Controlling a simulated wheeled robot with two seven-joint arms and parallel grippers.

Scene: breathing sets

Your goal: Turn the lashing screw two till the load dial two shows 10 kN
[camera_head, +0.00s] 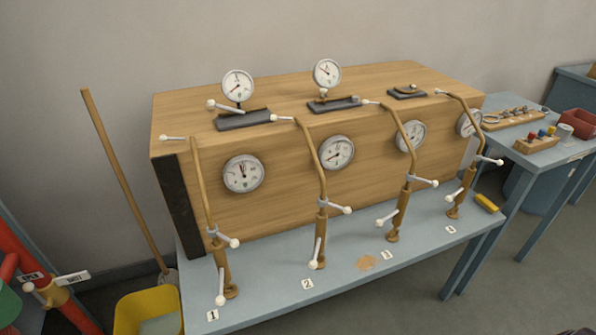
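Lashing screw two (321,222) is a brass-coloured upright screw on the blue-grey bench, behind the number 2 tag (307,284). A grey collar with a white-knobbed cross handle (335,207) sits on it, and another white-knobbed lever (317,252) hangs near its foot. A curved brass rod rises from it to the crate's top edge. The round white dial (337,152) on the crate front beside this rod appears to be load dial two. Neither gripper is in view.
Similar screws stand on the bench at tags 1 (212,315), 3 (387,254) and 4 (450,230). The wooden crate (290,200) fills the bench's rear. A yellow bucket (125,315) and red pipe (75,312) stand left. A side table (503,146) stands right.

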